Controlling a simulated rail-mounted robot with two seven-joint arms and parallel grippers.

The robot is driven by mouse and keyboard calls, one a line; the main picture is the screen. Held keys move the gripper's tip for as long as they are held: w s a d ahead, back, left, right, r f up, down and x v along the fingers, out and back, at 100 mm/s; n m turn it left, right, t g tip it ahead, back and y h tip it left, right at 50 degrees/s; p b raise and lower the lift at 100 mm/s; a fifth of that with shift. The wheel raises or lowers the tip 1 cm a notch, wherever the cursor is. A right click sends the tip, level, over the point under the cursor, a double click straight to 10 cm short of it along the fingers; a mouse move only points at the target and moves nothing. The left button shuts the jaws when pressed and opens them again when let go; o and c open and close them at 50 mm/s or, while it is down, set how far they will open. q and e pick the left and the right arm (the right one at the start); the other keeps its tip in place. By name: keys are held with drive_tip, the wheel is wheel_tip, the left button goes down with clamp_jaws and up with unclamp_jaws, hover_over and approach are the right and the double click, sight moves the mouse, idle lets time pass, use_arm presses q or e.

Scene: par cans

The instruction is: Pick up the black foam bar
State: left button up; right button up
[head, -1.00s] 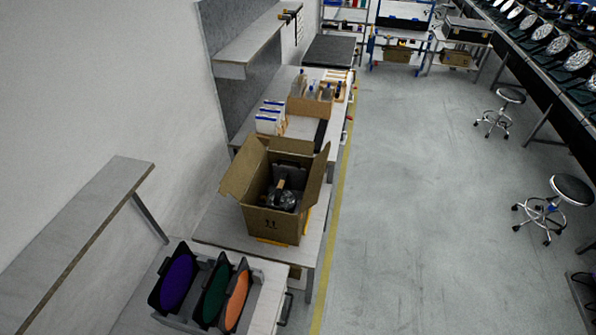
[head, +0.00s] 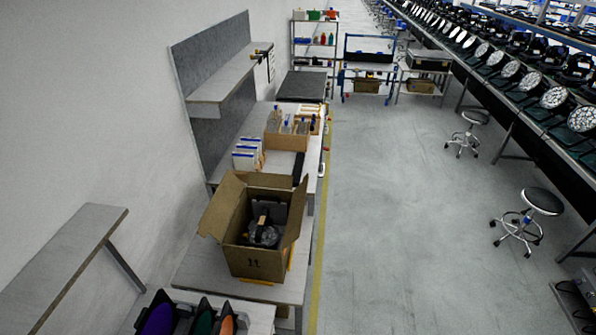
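A slim black bar (head: 299,169), which looks like the black foam bar, lies on the right part of the workbench (head: 284,160), just behind the open cardboard box. It is small in the head view, and I cannot make out its material. The open cardboard box (head: 256,264) stands on the nearer bench with its flaps spread. Inside it are a dark lamp-like thing (head: 263,233) and dark lining; part of its inside is hidden. Neither of my grippers is in view.
White-and-blue boxes (head: 247,155) and a wooden organiser (head: 288,139) stand on the workbench. A shelf (head: 225,85) overhangs its left side. Open floor (head: 390,200) lies to the right, with stools (head: 542,201) beyond.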

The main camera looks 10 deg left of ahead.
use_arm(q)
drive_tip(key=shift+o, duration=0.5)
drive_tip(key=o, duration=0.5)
